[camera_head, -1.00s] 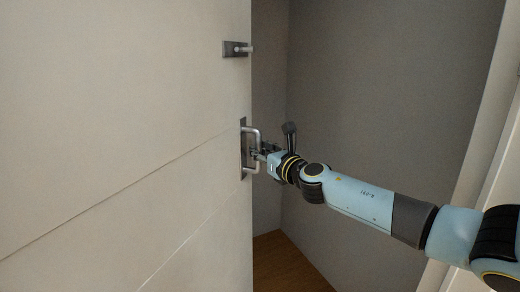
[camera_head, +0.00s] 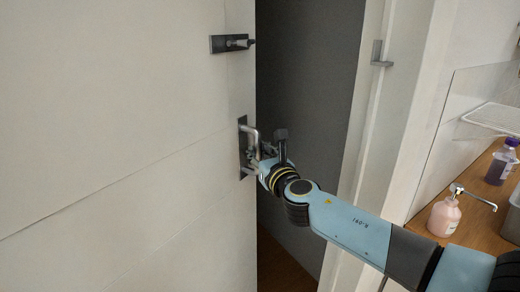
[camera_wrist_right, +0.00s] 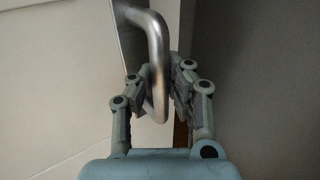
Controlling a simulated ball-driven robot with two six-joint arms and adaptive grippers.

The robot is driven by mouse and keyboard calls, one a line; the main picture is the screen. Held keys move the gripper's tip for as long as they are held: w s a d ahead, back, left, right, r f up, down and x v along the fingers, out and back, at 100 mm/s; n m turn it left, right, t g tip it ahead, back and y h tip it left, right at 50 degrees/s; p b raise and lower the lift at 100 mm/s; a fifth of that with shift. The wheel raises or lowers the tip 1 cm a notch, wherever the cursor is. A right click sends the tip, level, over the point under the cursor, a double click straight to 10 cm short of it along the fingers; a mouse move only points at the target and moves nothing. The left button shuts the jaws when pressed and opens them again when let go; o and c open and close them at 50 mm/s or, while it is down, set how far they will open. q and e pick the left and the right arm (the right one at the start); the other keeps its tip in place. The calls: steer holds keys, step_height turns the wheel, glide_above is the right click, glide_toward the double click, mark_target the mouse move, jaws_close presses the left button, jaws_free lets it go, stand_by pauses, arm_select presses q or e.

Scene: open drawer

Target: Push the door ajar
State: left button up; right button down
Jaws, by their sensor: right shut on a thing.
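The pale door (camera_head: 120,150) fills the left of the head view and stands partly open, with a dark gap at its right edge. A metal pull handle (camera_head: 252,135) on a dark plate sits near that edge. My right gripper (camera_head: 256,160) is at the handle. In the right wrist view the fingers of my right gripper (camera_wrist_right: 160,85) stand on both sides of the handle's bar (camera_wrist_right: 157,50) and are shut on it. A latch (camera_head: 232,43) is higher on the door. My left gripper is not in view.
The door frame (camera_head: 400,110) with a strike plate (camera_head: 380,56) stands right of the gap. Beyond it is a wooden counter (camera_head: 465,215) with a pink soap bottle (camera_head: 444,216), a purple bottle (camera_head: 502,162) and a white rack (camera_head: 495,117). Dark space shows through the gap.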

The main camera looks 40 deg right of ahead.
steer(key=shift+w+d+r, duration=0.1)
steer(key=shift+w+r, duration=0.05)
steer(key=c, duration=1.2)
jaws_free()
steer(key=shift+d, duration=0.2)
steer(key=shift+c, duration=0.2)
steer(key=shift+a, duration=0.2)
steer(key=v, duration=1.2)
